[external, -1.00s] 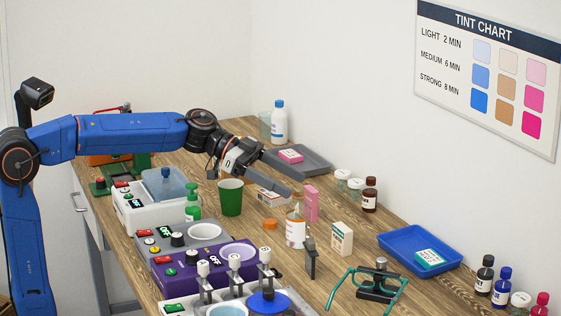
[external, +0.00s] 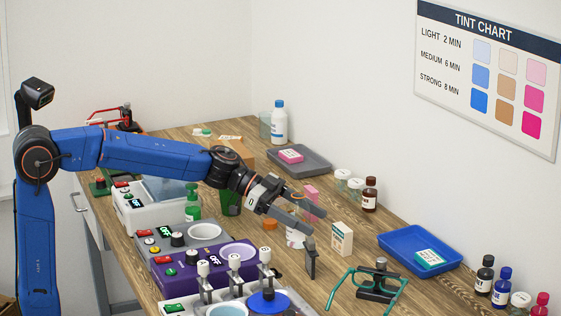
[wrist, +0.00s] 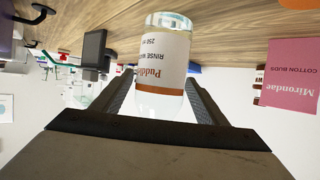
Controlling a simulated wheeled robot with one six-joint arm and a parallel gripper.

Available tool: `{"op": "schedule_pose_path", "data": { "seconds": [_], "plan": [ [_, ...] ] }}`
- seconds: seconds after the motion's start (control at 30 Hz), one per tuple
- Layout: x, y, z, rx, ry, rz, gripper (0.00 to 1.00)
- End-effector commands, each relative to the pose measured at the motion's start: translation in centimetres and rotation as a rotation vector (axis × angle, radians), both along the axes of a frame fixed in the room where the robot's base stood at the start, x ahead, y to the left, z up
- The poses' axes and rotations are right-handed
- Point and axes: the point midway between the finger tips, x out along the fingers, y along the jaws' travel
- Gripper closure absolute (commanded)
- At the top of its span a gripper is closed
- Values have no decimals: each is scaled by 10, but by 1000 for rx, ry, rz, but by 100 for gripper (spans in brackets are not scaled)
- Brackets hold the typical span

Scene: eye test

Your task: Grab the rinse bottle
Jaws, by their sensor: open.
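The rinse bottle (wrist: 162,62) is a clear bottle with a white label and an orange-brown band. In the wrist view, which is upside down, its label reads "RINSE" and it stands between my two fingers. In the external view the rinse bottle (external: 293,240) stands on the bench, largely hidden behind my gripper. My gripper (external: 317,223) is open and reaches down across it. In the wrist view my gripper's fingers (wrist: 160,82) lie on either side of the bottle. I cannot tell whether either finger touches it.
A pink cotton buds box (wrist: 291,78) stands close beside the bottle. An orange cap (external: 269,224) lies to the left. A blue tray (external: 392,240) is on the right.

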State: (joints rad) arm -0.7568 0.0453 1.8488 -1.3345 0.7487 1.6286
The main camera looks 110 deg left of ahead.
Motion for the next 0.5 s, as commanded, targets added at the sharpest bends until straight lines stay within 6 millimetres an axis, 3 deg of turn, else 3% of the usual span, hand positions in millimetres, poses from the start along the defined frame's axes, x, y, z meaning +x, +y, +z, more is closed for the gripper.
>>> {"op": "schedule_pose_path", "data": {
  "seconds": [0.1,0.33,0.5],
  "plan": [
    [11,-1,-4,0,0,-1,33],
    [12,-1,-4,0,0,1,33],
    [12,-1,-4,0,0,1,74]
  ]
}}
